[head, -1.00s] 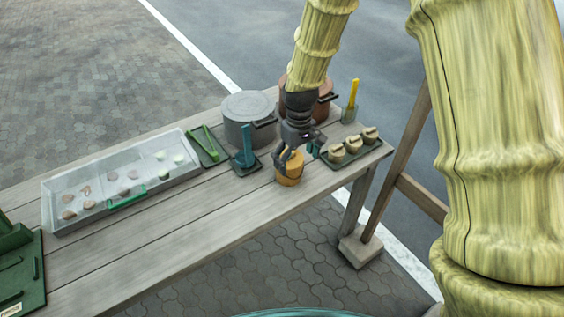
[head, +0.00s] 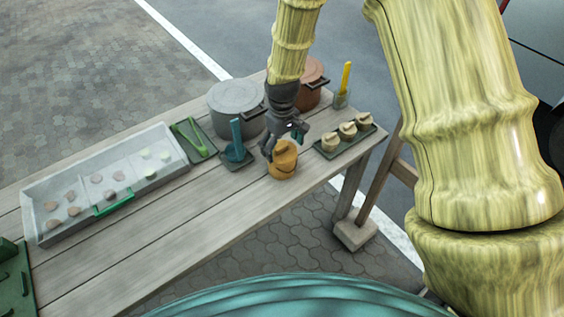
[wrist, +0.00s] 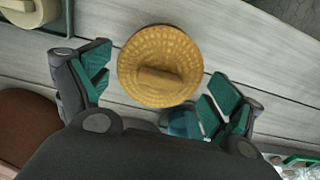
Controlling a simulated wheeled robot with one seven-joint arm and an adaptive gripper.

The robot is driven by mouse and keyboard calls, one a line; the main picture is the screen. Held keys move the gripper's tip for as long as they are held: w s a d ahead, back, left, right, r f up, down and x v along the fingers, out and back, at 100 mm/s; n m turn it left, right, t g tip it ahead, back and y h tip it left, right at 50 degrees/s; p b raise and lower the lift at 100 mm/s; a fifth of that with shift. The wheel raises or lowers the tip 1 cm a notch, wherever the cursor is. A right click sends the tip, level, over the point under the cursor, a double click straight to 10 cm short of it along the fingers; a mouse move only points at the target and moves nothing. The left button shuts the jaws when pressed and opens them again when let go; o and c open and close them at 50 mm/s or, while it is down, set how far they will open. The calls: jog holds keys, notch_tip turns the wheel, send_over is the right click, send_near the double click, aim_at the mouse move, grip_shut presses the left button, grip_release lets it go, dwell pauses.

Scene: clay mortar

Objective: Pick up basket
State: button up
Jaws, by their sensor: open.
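The basket (head: 284,163) is a small round yellow-brown woven thing with a raised bar on top. It stands upright on the wooden table near the front edge, towards the right end. In the wrist view the basket (wrist: 160,50) shows from above, between my finger pads and slightly ahead of them. My gripper (head: 284,141) is open and empty, just above and behind the basket in the head view. In the wrist view my gripper (wrist: 160,74) has one finger on each side of the basket, with gaps visible. The exact height between them is hard to tell.
A dark tray with several small tan pots (head: 348,131) is close right of the basket. A teal tool in a holder (head: 236,150) is close left. A grey pot (head: 236,105) and a brown pot (head: 313,80) stand behind. Bare table (head: 180,215) lies front left.

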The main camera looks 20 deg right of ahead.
aim_at(278, 173)
jog(key=shift+s+f, duration=0.1)
jog(key=shift+f, duration=0.1)
jog(key=shift+a+f+p, duration=0.1)
jog(key=shift+f+p, duration=0.95)
jog(key=shift+f, duration=1.45)
jog(key=c, duration=0.9)
